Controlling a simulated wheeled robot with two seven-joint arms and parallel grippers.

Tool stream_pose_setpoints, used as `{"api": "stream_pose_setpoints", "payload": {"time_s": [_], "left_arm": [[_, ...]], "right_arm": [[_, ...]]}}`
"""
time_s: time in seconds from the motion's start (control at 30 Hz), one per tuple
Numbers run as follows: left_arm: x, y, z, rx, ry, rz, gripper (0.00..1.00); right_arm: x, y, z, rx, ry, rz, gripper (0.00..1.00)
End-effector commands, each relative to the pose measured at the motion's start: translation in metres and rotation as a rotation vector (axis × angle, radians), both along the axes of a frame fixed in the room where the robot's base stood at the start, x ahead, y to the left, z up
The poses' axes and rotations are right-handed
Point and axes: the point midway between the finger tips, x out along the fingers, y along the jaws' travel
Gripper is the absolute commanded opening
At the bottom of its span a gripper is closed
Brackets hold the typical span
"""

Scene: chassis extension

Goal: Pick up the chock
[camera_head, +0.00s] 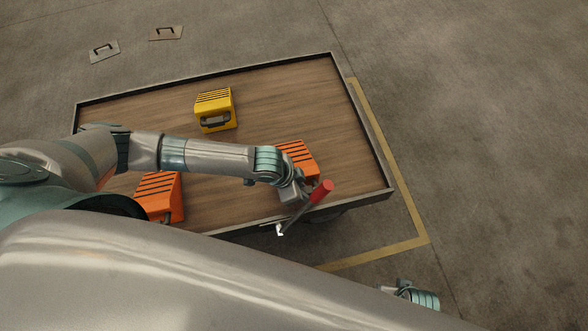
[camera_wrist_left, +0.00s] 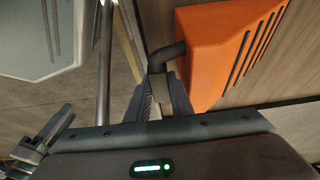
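Three chocks sit on the wooden cart top (camera_head: 268,95). An orange chock (camera_head: 298,153) lies near its right front, partly hidden by my left wrist. It also shows large at the upper right of the left wrist view (camera_wrist_left: 215,45), with its bent dark handle (camera_wrist_left: 167,52). My left gripper (camera_wrist_left: 163,88) has its fingers close together on either side of that handle and looks shut on it. A second orange chock (camera_head: 160,196) is at the left front, partly covered by my body. A yellow chock (camera_head: 215,109) stands farther back. Only a small part of my right arm shows at the lower right.
A red-gripped rod (camera_head: 320,193) stands at the cart's front edge, beside my left gripper. The cart has a raised rim (camera_head: 376,150). A yellow floor line (camera_head: 393,180) runs along its right side. The cart's back right is clear.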

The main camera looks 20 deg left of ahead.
Motion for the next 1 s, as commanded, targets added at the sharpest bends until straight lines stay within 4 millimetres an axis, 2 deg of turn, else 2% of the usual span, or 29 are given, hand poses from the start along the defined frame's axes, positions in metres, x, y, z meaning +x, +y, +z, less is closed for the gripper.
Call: {"api": "stream_pose_setpoints", "payload": {"time_s": [1.0], "left_arm": [[-0.0005, 0.0001, -0.0002, 0.000, 0.002, 0.001, 0.00]], "right_arm": [[0.0049, 0.0006, 0.0029, 0.002, -0.010, 0.001, 0.42]]}}
